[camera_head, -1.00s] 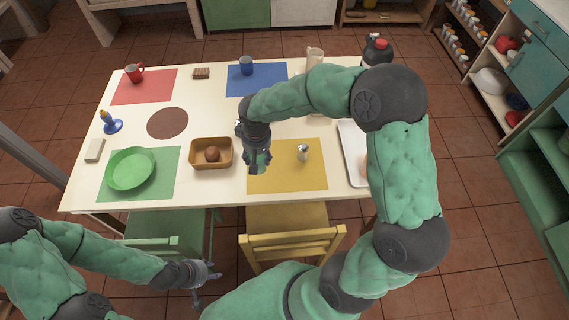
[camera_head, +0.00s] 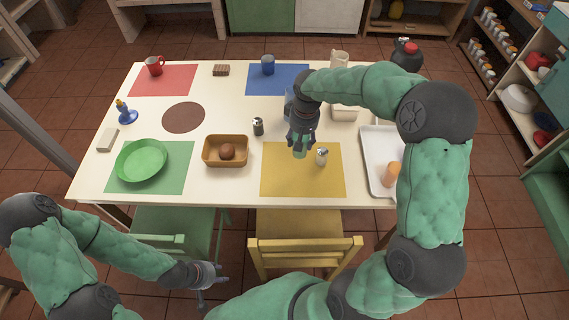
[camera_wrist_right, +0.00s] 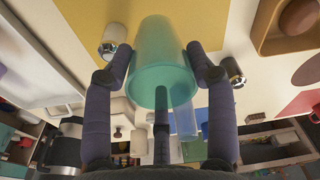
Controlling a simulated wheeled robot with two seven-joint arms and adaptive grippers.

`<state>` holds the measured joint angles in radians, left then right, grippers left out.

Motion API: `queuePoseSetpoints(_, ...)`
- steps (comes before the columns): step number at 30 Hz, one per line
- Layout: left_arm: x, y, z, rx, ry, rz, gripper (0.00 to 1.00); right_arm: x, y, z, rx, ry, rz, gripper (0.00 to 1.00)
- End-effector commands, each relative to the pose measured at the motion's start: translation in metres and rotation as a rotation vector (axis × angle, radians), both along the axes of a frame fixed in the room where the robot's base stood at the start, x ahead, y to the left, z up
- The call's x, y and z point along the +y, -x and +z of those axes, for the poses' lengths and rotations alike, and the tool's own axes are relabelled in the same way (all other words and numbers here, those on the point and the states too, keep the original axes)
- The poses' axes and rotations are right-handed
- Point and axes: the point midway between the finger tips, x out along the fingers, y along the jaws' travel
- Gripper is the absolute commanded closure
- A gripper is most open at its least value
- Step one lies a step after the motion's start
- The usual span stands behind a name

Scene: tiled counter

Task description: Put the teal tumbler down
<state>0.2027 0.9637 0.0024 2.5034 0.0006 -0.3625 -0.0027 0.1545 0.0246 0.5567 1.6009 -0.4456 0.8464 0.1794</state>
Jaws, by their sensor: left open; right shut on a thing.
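The teal tumbler (camera_head: 300,151) is in my right gripper (camera_head: 301,138), over the back edge of the yellow mat (camera_head: 290,182). In the right wrist view the see-through tumbler (camera_wrist_right: 161,62) sits between the fingers of the right gripper (camera_wrist_right: 160,72), which are shut on it. I cannot tell whether its base touches the table. My left gripper (camera_head: 209,283) is open and empty, low in front of the table, near the green chair.
A pale shaker (camera_head: 321,157) stands close right of the tumbler; a dark shaker (camera_head: 258,127) stands to its left. A partly hidden blue glass (camera_head: 289,105) is behind the gripper. A brown basket (camera_head: 210,158) and white tray (camera_head: 370,172) flank the yellow mat, whose front is clear.

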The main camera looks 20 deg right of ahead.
Motion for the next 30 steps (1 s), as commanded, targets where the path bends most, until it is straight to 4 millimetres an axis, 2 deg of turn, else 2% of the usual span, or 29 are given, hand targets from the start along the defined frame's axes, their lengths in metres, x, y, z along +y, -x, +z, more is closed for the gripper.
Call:
queuePoseSetpoints(1, 0.000, 0.000, -0.006, 0.000, 0.000, 0.000, 0.59, 0.013, -0.001, -0.008, 0.001, 0.000, 0.006, 0.76)
queuePoseSetpoints(3, 0.000, 0.000, -0.011, 0.000, 0.000, 0.000, 0.59, 0.022, -0.001, -0.021, 0.003, -0.001, 0.003, 0.76)
queuePoseSetpoints(9, 0.000, 0.000, -0.020, 0.000, 0.000, 0.000, 0.59, 0.040, -0.003, -0.042, 0.001, 0.000, 0.001, 0.76)
queuePoseSetpoints(16, 0.000, 0.000, -0.023, 0.000, 0.000, 0.000, 0.59, 0.048, -0.003, -0.051, 0.001, 0.000, 0.000, 0.76)
queuePoseSetpoints(21, 0.000, 0.000, -0.033, 0.000, 0.000, 0.000, 0.59, 0.062, -0.004, -0.072, 0.003, 0.000, 0.002, 0.76)
queuePoseSetpoints(25, 0.000, 0.000, -0.039, 0.000, 0.000, 0.000, 0.59, 0.060, -0.004, -0.092, 0.003, 0.000, -0.001, 0.76)
queuePoseSetpoints(30, 0.000, 0.000, -0.039, 0.000, 0.000, 0.000, 0.59, 0.060, -0.004, -0.095, 0.000, 0.000, 0.000, 0.76)
